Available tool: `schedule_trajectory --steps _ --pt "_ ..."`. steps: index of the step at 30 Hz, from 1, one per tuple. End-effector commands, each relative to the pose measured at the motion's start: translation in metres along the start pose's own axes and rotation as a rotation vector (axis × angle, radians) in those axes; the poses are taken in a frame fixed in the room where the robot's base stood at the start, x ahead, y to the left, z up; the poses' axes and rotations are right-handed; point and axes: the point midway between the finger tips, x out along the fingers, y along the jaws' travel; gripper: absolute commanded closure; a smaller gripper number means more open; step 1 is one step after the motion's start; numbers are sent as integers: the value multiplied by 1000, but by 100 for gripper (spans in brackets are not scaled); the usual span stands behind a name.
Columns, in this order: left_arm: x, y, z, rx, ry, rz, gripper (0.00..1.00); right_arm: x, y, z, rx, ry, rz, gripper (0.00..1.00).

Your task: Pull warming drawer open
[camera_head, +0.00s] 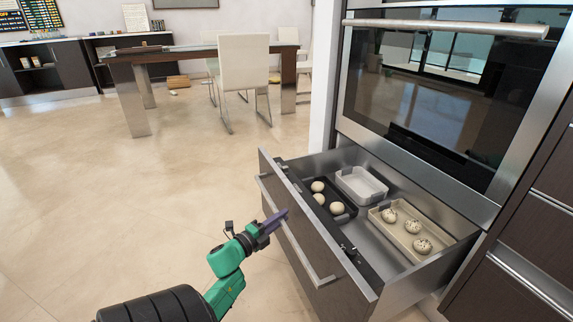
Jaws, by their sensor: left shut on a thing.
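The warming drawer (312,232) stands pulled out below the oven, with its inside showing. A long metal bar handle (313,268) runs along its dark front. My left gripper (277,220) is at the handle, with its purple-grey fingers shut on it; the fingers partly hide the bar. In the drawer, a dark tray (343,219) holds pale buns (318,187), a light grey container (361,186) looks empty, and a beige tray (417,248) holds speckled buns (422,246). My right gripper is not in view.
The oven (430,90) with a metal handle (450,27) sits above the drawer. Dark cabinet drawers (540,232) stand at the right. The tiled floor (130,200) left of the drawer is clear. A table (150,55) and white chair (244,65) stand farther back.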

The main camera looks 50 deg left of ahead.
Motion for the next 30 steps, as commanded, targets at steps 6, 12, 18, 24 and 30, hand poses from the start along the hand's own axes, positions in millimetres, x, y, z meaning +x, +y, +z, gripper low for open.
schedule_trajectory --steps 6,12,18,24,30 --pt "-5 0 2 -1 -1 0 100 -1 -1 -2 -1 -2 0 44" --pt "-5 0 2 0 -1 0 100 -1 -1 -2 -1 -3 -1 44" --pt "-5 0 2 0 -1 0 66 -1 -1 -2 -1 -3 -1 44" --pt "-5 0 2 0 -1 0 48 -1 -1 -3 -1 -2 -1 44" --pt "-8 0 2 -1 0 1 48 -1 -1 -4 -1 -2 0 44"
